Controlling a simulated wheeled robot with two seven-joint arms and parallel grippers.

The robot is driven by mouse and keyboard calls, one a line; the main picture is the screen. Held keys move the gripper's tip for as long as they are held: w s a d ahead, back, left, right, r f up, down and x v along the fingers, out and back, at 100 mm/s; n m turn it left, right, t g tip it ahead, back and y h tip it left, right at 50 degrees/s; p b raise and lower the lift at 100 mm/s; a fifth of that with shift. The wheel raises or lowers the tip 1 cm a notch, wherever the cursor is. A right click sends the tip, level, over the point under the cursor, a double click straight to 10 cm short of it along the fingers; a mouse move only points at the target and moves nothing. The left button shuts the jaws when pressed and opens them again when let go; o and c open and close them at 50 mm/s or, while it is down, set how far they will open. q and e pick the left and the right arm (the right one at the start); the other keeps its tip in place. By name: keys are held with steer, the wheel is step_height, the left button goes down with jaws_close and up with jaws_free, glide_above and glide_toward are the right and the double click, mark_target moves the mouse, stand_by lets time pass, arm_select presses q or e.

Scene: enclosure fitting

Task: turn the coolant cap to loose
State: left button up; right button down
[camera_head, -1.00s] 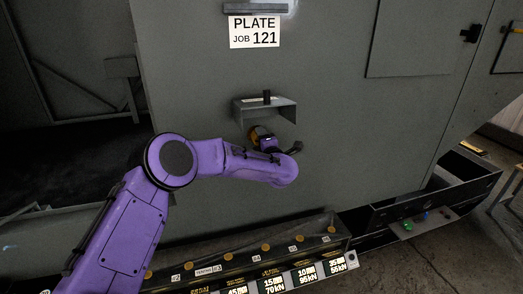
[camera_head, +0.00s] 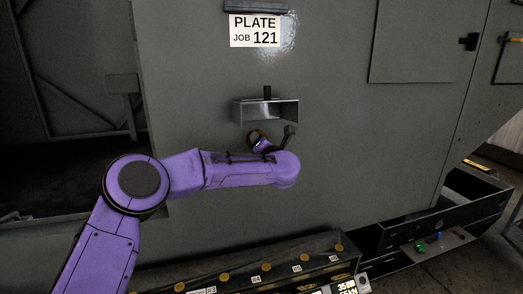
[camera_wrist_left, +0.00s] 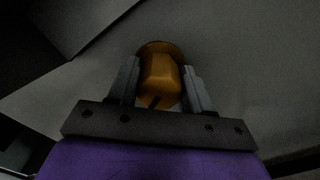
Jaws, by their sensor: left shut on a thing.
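The coolant cap (camera_wrist_left: 160,78) is orange-yellow with flat facets and shows in the left wrist view, against a grey panel. My left gripper (camera_wrist_left: 160,88) has one finger on each side of it and is shut on it. In the head view the gripper (camera_head: 264,143) is at the grey panel just below a small bracket, and the cap is mostly hidden by my wrist. A dark mark shows at the cap's lower edge in the wrist view. I cannot tell the cap's turn angle. My right gripper is not in view.
A grey hooded bracket (camera_head: 266,111) juts out just above the gripper. A "PLATE JOB 121" sign (camera_head: 255,31) is higher on the panel. A long dark box with several brass knobs (camera_head: 223,278) lies below, and an open dark tray (camera_head: 430,215) is at the right.

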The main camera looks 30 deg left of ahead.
arm_select(q)
steer(key=shift+f, duration=0.15)
stand_by(0.4)
steer(key=o, duration=1)
steer(key=shift+c, duration=0.2)
steer(key=b+v, duration=0.1)
steer(key=v, duration=0.9)
steer(key=shift+s+d, duration=0.2)
steer(key=shift+s, duration=0.05)
